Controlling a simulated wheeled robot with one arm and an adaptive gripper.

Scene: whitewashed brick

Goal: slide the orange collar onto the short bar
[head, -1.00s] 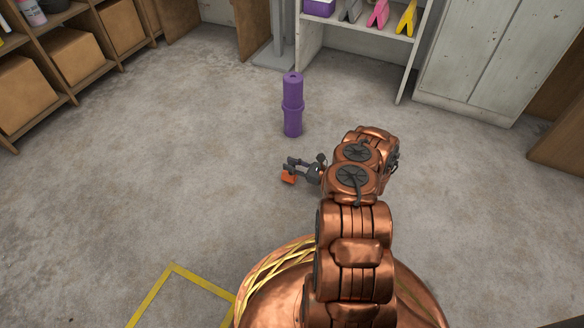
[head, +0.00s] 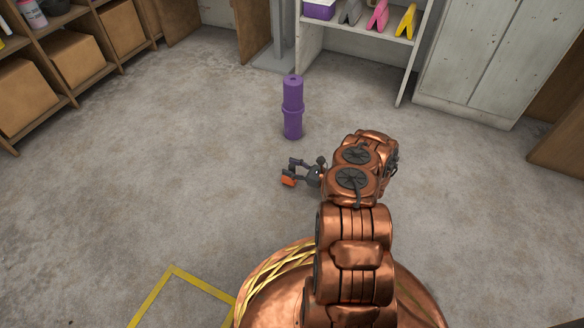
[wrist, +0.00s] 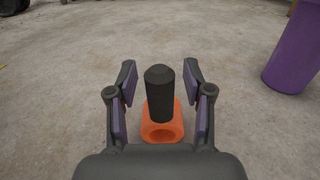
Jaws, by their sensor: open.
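The orange collar (wrist: 162,128) is a block with a round hole, low between my fingers in the wrist view. In the head view it (head: 288,182) shows small beside my gripper (head: 291,167). A short dark bar (wrist: 160,92) overlaps the collar's upper part in the wrist view; the collar's hole shows below the bar's lower end. I cannot tell whether the bar passes through the collar or lies in front of it. My gripper (wrist: 160,84) is open, with a finger on each side of the bar and visible gaps between. The bar is not clear in the head view.
A purple post (head: 293,108) stands on the floor beyond my gripper; it also shows at the right of the wrist view (wrist: 294,50). Shelves with boxes (head: 75,58) are at left, a cabinet (head: 485,55) at right. The floor around is mostly clear.

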